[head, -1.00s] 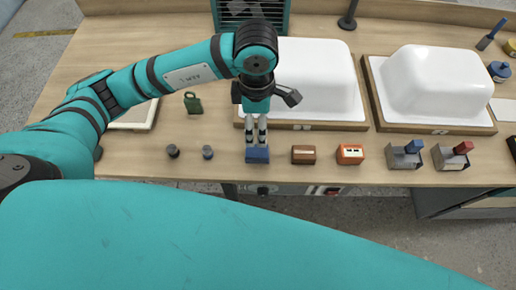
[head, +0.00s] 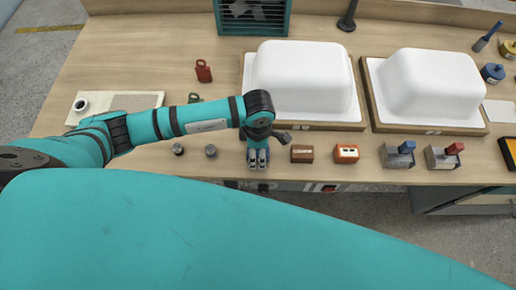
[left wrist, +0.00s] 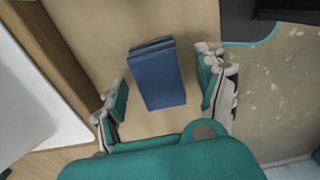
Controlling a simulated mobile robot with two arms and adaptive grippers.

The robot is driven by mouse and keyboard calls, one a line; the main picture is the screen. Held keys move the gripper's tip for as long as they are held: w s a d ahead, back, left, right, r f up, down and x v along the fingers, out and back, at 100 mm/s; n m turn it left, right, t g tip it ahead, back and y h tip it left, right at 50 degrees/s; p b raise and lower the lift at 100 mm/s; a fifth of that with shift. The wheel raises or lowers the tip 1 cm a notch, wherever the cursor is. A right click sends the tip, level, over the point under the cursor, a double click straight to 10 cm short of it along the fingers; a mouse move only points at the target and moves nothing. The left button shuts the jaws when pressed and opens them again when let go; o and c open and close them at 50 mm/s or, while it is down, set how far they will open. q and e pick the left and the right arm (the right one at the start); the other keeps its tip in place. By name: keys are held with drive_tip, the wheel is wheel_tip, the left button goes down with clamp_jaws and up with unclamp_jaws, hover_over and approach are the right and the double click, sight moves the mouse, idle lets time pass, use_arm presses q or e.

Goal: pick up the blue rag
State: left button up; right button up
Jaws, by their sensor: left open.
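The blue rag is a folded dark blue block (left wrist: 158,80), lying on the wooden workbench near its front edge. In the left wrist view it shows between my left gripper's spread fingers, with a gap on each side. In the head view my left gripper (head: 258,164) points down over the rag and hides nearly all of it. My left gripper is open and holds nothing. My right gripper is in neither view.
A brown box (head: 302,154) and an orange box (head: 346,153) stand right of the gripper. Two dark knobs, one of them here (head: 211,151), stand to its left. A white tub shell (head: 302,80) on a wooden base lies behind. The bench's front edge is close.

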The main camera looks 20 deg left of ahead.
use_arm(q)
drive_tip(key=shift+f, duration=0.2)
drive_tip(key=c, duration=1.2)
drive_tip(key=shift+c, duration=0.2)
drive_tip(key=shift+r, duration=0.15)
drive_tip(key=shift+w+r+b, duration=0.1)
drive_tip(key=shift+r+b, duration=0.25)
drive_tip(key=shift+r, duration=0.15)
wheel_tip(320, 180, up, 2)
drive_tip(key=shift+r+b, duration=0.15)
drive_tip(key=shift+b, duration=0.45)
drive_tip(key=s+d+r+b, duration=0.1)
drive_tip(key=s+d+b, duration=0.3)
drive_tip(key=s+d, duration=0.7)
drive_tip(key=shift+s+r, duration=0.25)
drive_tip(key=shift+s, duration=0.15)
